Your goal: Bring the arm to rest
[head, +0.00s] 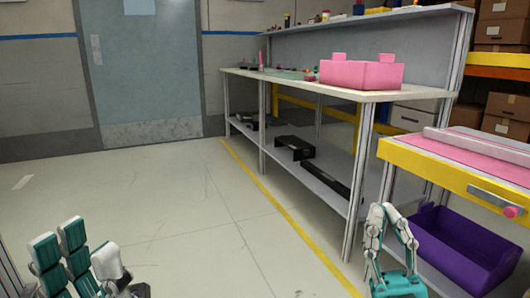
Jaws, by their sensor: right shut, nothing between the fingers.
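My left gripper (82,255) is at the bottom left corner, with green and white fingers standing apart and nothing seen between them. Its lower part is cut off by the frame edge. My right gripper (386,210) is at the lower right with its fingers pointing up. It is shut and holds nothing. It shows in front of the floor and the workbench leg, left of the purple bin (458,248).
A long workbench (300,82) carries a pink box (362,74) and small items; its lower shelf (300,172) holds black parts. A yellow-edged cart (455,168) stands at right. A grey door (145,70) is at the back. Floor (165,215) at left is clear.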

